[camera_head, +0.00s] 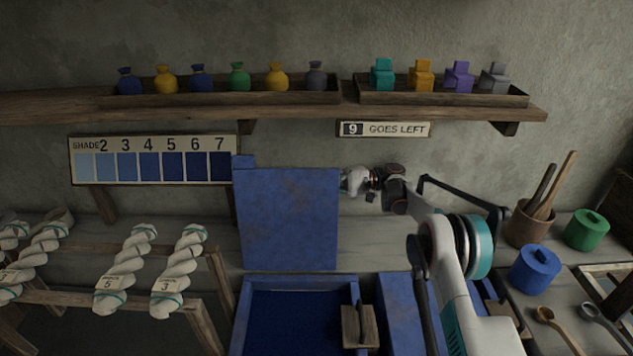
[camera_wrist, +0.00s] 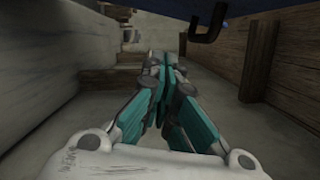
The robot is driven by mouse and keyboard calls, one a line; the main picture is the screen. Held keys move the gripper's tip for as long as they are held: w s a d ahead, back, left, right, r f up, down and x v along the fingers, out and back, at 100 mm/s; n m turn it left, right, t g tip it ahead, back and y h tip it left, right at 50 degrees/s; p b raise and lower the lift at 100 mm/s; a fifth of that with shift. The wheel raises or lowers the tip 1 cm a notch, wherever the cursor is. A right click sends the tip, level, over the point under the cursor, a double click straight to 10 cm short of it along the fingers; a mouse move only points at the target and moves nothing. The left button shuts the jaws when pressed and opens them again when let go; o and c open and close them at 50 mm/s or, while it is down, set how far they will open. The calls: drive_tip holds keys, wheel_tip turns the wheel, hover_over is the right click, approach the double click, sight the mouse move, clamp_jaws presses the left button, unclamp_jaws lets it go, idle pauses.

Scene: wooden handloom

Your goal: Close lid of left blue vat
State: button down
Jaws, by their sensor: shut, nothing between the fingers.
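The left blue vat (camera_head: 240,318) is open, with dark blue liquid inside. Its blue lid (camera_head: 288,222) stands upright at the vat's back edge. My gripper (camera_head: 352,182) is at the lid's upper right edge; its fingers are hidden in the head view and seem to be behind the lid. In the wrist view my gripper (camera_wrist: 163,75) is shut and empty, its teal fingers together. A dark blue panel with a black hook-shaped handle (camera_wrist: 208,25) shows at the top there, likely the lid. I cannot tell whether the fingers touch it.
A second blue vat (camera_head: 398,312) stands right of the open one, partly hidden by my arm. A wooden block with a dark handle (camera_head: 350,330) sits at the open vat's right rim. A shelf (camera_head: 60,104) runs above; the wall (camera_wrist: 45,50) is close to my gripper.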

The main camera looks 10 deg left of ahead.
sight(292, 194)
drive_tip(key=shift+s+a+r+b, duration=0.25)
drive_tip(key=shift+s+a+b, duration=0.1)
drive_tip(key=shift+s+a, duration=0.75)
drive_tip(key=shift+s+a+r+b, duration=0.2)
drive_tip(key=shift+s+a+b, duration=0.15)
drive_tip(key=shift+s+a, duration=0.7)
drive_tip(key=shift+s+a+r+b, duration=0.3)
drive_tip(key=shift+s+a, duration=0.35)
drive_tip(key=shift+s, duration=0.8)
